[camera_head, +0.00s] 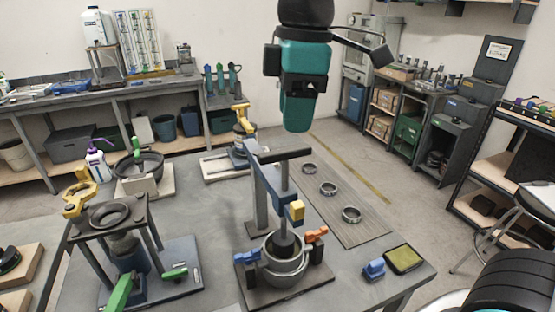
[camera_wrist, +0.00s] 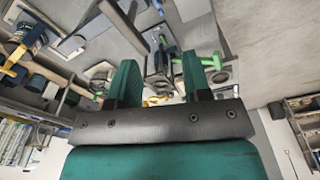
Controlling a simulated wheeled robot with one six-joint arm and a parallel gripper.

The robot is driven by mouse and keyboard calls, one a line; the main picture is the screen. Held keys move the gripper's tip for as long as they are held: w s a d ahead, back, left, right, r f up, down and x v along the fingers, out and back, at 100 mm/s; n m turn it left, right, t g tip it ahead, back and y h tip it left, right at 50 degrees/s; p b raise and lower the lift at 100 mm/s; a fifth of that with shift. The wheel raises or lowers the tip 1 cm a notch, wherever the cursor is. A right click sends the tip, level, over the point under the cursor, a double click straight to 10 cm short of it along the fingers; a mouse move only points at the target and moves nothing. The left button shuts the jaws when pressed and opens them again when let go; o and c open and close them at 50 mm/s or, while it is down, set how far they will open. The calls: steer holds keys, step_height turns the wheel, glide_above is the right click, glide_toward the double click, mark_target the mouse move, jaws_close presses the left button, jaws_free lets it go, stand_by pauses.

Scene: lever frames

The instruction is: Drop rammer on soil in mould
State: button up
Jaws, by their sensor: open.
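The rammer (camera_head: 283,215) stands upright in a blue-grey frame in the middle of the table, with a dark crossbar at its top and a yellow block (camera_head: 297,211) at its side. Its dark foot is down inside the round grey metal mould (camera_head: 287,276), which stands on a dark base plate. An orange clamp (camera_head: 316,234) and a blue clamp (camera_head: 246,257) flank the mould. My teal gripper (camera_head: 297,122) hangs above and behind the rammer, apart from it. In the wrist view my gripper (camera_wrist: 160,82) is open and empty between two spread teal fingers.
Several metal rings lie on a grey mat (camera_head: 335,205) right of the rammer. A blue block (camera_head: 373,269) and a yellow-green pad (camera_head: 404,259) lie at the right table edge. A stand with yellow and green handles (camera_head: 112,213) occupies the left side.

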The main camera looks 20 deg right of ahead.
mark_target(285, 150)
steer(key=w+r+n+h, duration=0.1)
steer(key=w+r+n, duration=0.3)
steer(key=w+r, duration=0.15)
steer(key=f, duration=0.5)
steer(key=f+p, duration=0.1)
steer(key=f, duration=1.1)
steer(key=shift+s+d+p, duration=0.4)
jaws_close()
